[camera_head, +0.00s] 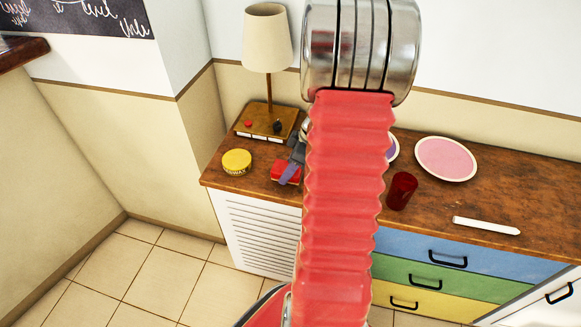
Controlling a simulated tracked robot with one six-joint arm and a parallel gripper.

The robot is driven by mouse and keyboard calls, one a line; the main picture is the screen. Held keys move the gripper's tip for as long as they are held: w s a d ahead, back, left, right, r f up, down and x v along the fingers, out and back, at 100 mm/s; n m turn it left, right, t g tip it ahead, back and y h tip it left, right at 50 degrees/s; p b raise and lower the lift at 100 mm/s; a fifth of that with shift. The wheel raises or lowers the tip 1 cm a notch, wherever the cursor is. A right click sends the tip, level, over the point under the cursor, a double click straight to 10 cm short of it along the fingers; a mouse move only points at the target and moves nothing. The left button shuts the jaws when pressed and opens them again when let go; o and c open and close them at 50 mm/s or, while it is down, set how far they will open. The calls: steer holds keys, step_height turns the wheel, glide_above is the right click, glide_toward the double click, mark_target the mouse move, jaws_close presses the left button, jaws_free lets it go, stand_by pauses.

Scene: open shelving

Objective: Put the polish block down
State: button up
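A small red block (279,167), which may be the polish block, is at the front left of the wooden cabinet top. My gripper (291,172) is at it, with one purple-grey finger lying across its near side. The red block appears at or very close to the cabinet top; I cannot tell whether it touches. The other finger and the far side of the block are hard to make out, so whether the gripper is shut on it is unclear. My red ribbed arm hides the area just to the right.
A yellow round tin (237,161) stands left of the gripper. A lamp (268,48) on a wooden base is behind. To the right are a dark red cup (401,191), a pink plate (446,158) and a white stick (486,226). The cabinet's front edge is close.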

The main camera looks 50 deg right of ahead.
steer(key=shift+f, duration=0.1)
steer(key=o, duration=1)
steer(key=v, duration=1.2)
stand_by(0.4)
